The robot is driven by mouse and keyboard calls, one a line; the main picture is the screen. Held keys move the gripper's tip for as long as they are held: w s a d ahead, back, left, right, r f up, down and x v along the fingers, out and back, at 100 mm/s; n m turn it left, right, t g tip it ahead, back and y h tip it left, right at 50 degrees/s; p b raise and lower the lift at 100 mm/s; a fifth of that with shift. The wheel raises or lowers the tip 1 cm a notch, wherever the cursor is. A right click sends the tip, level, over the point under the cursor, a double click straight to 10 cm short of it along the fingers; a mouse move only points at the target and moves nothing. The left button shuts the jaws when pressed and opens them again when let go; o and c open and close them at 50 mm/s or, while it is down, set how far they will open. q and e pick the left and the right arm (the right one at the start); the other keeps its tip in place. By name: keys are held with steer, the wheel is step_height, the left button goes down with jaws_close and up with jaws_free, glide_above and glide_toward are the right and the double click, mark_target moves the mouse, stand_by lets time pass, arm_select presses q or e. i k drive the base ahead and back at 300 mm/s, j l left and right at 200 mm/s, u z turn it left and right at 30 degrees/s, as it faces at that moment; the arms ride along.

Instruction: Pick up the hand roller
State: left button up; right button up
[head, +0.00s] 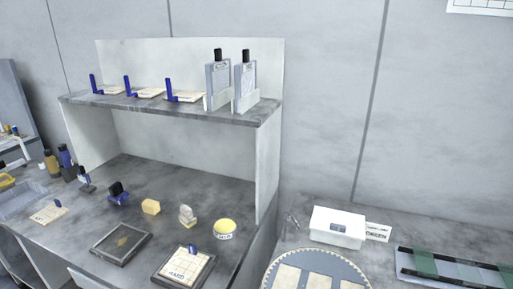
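No object is clearly recognisable as the hand roller at this size. A small dark blue object with a black top (118,193) stands on the grey bench (150,180) and may be it, but I cannot be sure. A small dark upright piece (86,181) stands to its left. Neither of my grippers shows in the head view.
A yellow block (151,207), a grey-and-yellow piece (187,215) and a yellow-topped round tin (224,228) stand on the bench. A framed dark plate (121,243) and a tiled plate (183,268) lie in front. A raised shelf (180,108) overhangs the back.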

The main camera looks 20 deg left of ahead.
mark_target(118, 194)
steer(key=u, duration=1.55)
